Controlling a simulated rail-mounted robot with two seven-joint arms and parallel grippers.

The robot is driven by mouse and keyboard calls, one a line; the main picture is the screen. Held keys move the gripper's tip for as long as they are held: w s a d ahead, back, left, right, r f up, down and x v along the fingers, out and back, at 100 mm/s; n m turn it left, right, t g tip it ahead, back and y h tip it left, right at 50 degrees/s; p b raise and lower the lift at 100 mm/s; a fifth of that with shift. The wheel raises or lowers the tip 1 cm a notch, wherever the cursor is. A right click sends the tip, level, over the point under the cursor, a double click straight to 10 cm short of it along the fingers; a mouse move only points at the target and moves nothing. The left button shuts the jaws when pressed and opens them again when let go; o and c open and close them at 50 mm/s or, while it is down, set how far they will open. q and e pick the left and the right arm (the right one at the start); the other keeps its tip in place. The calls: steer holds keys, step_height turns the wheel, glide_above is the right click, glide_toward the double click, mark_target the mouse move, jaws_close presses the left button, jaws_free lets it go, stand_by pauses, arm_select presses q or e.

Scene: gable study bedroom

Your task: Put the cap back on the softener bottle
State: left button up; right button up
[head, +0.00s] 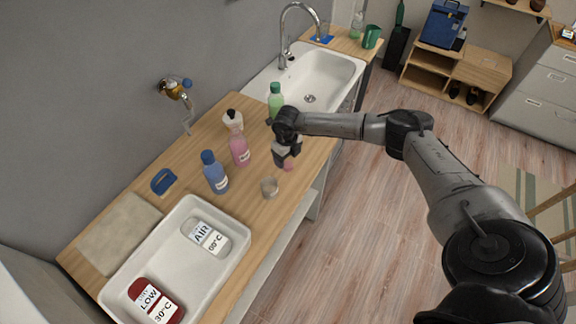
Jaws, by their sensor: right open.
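A pink bottle (240,152), which looks like the softener bottle, stands upright on the wooden counter with a narrow pale top. My right gripper (287,161) is open and points down over the counter's front edge area, to the right of the pink bottle. A small pink piece (289,167), which may be the cap, shows just beneath its fingers. The fingers partly hide this piece, and I cannot tell whether they touch it. My left gripper is not in view.
A blue bottle (214,173), a white bottle (232,119) and a green bottle (276,100) stand close by. A white tray (241,262) lies at the near end, the sink (335,72) at the far end.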

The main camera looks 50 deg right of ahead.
mark_target(288, 164)
steer(key=f, duration=0.4)
steer(key=shift+d+f, duration=0.2)
steer(key=shift+f, duration=0.4)
steer(key=c, duration=1)
steer(key=shift+r, duration=0.15)
